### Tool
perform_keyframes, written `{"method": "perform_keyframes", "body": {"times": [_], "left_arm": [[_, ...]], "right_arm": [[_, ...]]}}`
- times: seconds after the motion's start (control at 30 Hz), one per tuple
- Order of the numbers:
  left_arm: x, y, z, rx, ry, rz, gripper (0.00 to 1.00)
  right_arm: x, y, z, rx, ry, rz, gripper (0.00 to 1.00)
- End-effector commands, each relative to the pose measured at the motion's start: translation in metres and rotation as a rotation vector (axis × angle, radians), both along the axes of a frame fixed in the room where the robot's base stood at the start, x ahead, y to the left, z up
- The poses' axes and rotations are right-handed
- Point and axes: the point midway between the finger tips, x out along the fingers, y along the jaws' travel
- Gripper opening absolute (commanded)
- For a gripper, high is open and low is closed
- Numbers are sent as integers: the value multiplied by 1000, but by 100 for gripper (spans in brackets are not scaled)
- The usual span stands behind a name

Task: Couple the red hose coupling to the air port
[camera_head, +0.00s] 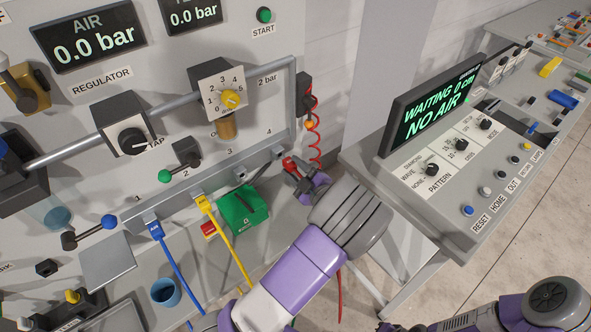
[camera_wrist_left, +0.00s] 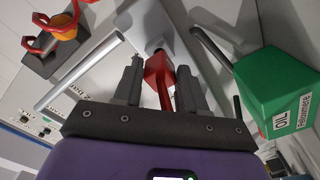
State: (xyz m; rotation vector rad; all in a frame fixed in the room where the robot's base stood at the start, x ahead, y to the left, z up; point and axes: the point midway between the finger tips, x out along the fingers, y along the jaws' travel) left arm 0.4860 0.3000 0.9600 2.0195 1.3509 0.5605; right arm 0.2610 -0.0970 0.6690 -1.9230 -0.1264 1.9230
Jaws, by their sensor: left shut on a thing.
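The red hose coupling (camera_head: 289,163) is between the fingers of my left gripper (camera_head: 303,180), which is shut on it. In the head view this is the rightmost port (camera_head: 278,152), close to the coupling. I cannot tell whether they are joined or only touching. My right arm shows at the bottom right; its gripper is out of view.
A green oil box (camera_head: 243,208) stands just left of my left gripper. A blue hose (camera_head: 170,262) and a yellow hose (camera_head: 222,238) hang from ports further left. A coiled red hose (camera_head: 314,140) hangs above right. The console (camera_head: 440,170) reads NO AIR; the air display (camera_head: 88,37) reads 0.0 bar.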

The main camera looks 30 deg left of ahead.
Motion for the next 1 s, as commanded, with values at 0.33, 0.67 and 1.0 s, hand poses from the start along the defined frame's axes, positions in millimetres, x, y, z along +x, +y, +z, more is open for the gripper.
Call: {"method": "perform_keyframes", "body": {"times": [0.33, 0.67, 1.0], "left_arm": [[4, 8, 0, 0, 0, 0, 4], [7, 16, 0, 0, -1, 1, 4], [9, 22, 0, 1, 0, -1, 52]], "right_arm": [[0, 0, -1, 0, 0, 0, 0], [0, 0, -2, 0, 0, 0, 0], [0, 0, -3, 0, 0, 0, 0]]}}
